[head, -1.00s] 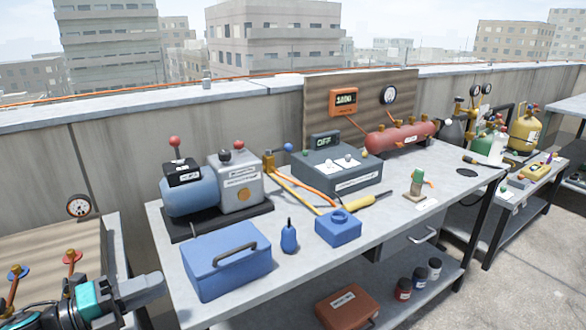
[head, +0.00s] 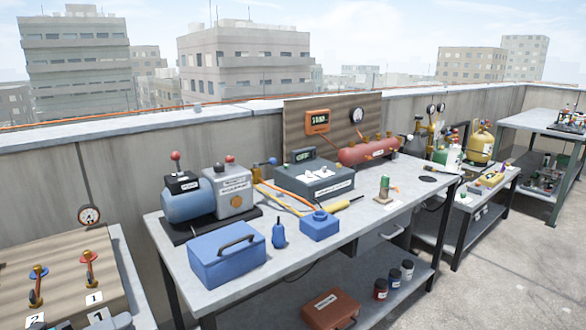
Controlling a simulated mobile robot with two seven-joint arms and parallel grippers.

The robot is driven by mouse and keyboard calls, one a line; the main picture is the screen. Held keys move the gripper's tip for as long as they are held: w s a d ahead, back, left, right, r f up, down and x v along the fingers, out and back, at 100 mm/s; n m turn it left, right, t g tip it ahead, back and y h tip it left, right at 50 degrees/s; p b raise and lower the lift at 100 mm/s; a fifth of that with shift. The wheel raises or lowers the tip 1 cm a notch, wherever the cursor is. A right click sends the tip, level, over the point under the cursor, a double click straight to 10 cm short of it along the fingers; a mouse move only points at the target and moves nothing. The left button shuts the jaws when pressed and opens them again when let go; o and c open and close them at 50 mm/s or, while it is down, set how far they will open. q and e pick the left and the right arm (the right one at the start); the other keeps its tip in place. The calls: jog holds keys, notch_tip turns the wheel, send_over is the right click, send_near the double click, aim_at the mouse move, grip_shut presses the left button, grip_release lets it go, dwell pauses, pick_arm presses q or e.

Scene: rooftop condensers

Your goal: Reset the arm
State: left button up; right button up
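Only a small grey piece of my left gripper (head: 112,321) shows, at the bottom left edge of the head view. It is over the front of the left bench, near the numbered tags. Most of it is cut off, so I cannot tell whether it is open or shut. My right gripper is out of view. No object in a gripper can be seen.
The left bench carries a wooden board (head: 58,272) with valves. The middle workbench (head: 285,262) holds a blue toolbox (head: 228,258), a vacuum pump (head: 190,200), a grey OFF unit (head: 315,180) and a red manifold tank (head: 368,151). Open concrete floor (head: 500,270) lies right.

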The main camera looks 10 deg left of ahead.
pick_arm(q)
jog(key=s+d+f+n+y, duration=0.2)
jog(key=d+f+n+y, duration=0.5)
jog(key=f+n, duration=0.6)
jog(key=s+d+f+n+g, duration=0.2)
jog(key=d+n, duration=0.3)
jog(key=d, duration=0.1)
jog(key=s+d+f+n+g+y+p, duration=0.1)
jog(key=s+d+f+n, duration=0.1)
jog(key=d+n, duration=0.4)
jog(key=shift+s+d+f+g+p, duration=0.2)
jog(key=shift+d+f+g+p, duration=0.15)
jog(key=shift+d, duration=0.2)
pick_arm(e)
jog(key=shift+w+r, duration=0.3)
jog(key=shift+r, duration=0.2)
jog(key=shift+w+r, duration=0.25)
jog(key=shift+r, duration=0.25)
pick_arm(q)
jog(key=shift+r, duration=0.1)
